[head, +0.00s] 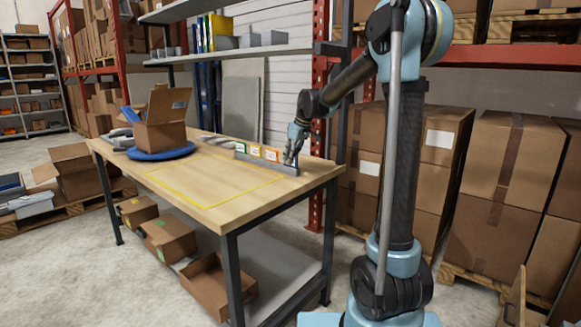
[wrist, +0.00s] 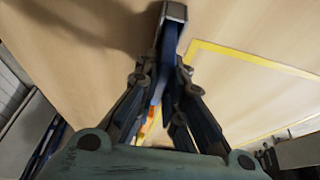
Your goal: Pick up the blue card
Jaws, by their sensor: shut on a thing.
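My gripper (head: 291,157) is at the right end of a low grey dispenser row (head: 262,164) on the workbench. In the wrist view my gripper (wrist: 167,82) points down with its fingers closed on the blue card (wrist: 166,48). The card is seen nearly edge-on between the fingers, by the row's grey end (wrist: 176,11). It still appears to be at its slot; I cannot tell whether it is lifted. In the head view the card is mostly hidden by the gripper. Green (head: 240,147), yellow (head: 255,151) and orange (head: 271,155) labels stand along the row to the left.
The wooden workbench (head: 225,205) has a clear area outlined in yellow tape in front of the row. An open cardboard box (head: 165,135) stands on a blue round base (head: 150,154) at the left. A shelf (head: 240,52) hangs above the bench's back.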

